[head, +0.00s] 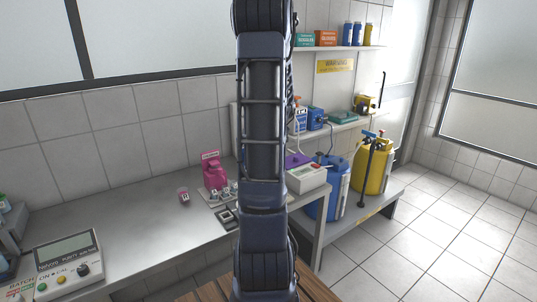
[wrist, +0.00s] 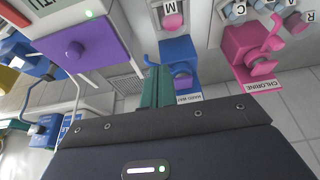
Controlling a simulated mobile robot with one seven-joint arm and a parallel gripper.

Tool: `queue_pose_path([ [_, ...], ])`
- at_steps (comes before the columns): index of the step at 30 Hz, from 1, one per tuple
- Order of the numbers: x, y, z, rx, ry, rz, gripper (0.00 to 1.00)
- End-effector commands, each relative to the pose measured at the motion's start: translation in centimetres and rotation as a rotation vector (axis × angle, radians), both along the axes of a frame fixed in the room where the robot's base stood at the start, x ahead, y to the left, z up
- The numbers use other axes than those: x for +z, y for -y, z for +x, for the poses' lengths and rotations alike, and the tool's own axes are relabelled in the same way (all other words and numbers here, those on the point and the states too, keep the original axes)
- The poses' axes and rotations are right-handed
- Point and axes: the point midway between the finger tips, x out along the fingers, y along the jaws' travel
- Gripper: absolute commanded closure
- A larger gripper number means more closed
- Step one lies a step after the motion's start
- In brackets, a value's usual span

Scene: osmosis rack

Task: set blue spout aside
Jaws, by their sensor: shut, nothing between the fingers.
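The blue spout (wrist: 178,52) shows in the wrist view just beyond my fingers, on a blue base with a partly readable label. My gripper (wrist: 158,72) is shut, its teal fingers together, with nothing seen between them. The fingertips overlap the blue spout's left edge in the picture; whether they touch it I cannot tell. A similar pink spout labelled CHLORINE (wrist: 248,50) stands to its right and also shows in the head view (head: 214,172). In the head view my arm blocks the middle, and I cannot make out my gripper or the blue spout there.
A white unit with a purple panel (wrist: 95,45) stands left in the wrist view. Several small lettered pieces lie near the spouts. In the head view, a control box (head: 66,264) sits front left, and blue (head: 330,195) and yellow (head: 372,165) canisters stand right. The left bench is mostly clear.

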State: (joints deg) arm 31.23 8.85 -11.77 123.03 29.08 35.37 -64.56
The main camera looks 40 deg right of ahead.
Motion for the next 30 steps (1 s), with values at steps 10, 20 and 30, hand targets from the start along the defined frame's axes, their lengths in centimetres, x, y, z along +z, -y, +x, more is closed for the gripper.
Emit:
queue_pose_path([
  [10, 2.2, 0.1, -0.9, 0.001, 0.0, 0.0, 1.0],
  [20, 2.2, 0.1, -0.9, 0.001, 0.0, 0.0, 1.0],
  [30, 3.1, -1.6, -0.8, 0.008, 0.004, 0.006, 1.0],
])
